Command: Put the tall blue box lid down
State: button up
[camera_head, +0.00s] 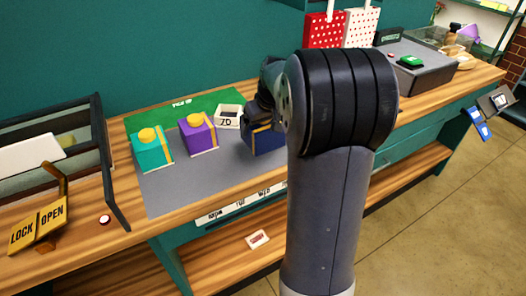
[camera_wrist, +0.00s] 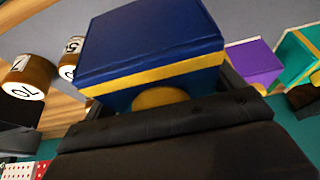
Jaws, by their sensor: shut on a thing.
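The tall blue box (camera_head: 266,143) stands at the right end of the grey mat, partly hidden behind my arm. In the wrist view the blue box (camera_wrist: 150,38) fills the upper middle. A gold band crosses it, with the blue lid (camera_wrist: 205,82) and its round gold knob (camera_wrist: 160,97) on the gripper side of the band. My gripper (camera_head: 262,118) is over the box from above. The dark fingers lie on both sides of the lid, shut on it. I cannot tell whether the lid is apart from the box.
A teal box (camera_head: 150,152) and a purple box (camera_head: 198,137), both with yellow knobs, stand left on the grey mat (camera_head: 180,190). A white label tray (camera_head: 229,117) is behind. A LOCK/OPEN sign (camera_head: 38,226) is far left. Wooden weights (camera_wrist: 25,78) show in the wrist view.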

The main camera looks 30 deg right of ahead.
aim_at(268, 125)
notch_tip(268, 125, down, 7)
jog(key=shift+r, duration=0.2)
jog(key=shift+f, duration=0.1)
jog(key=o, duration=0.5)
jog(key=shift+f, duration=0.1)
jog(key=shift+o, duration=1.1)
jog(key=shift+r, duration=0.45)
jog(key=v, duration=1.1)
jog(key=shift+s+r, duration=0.2)
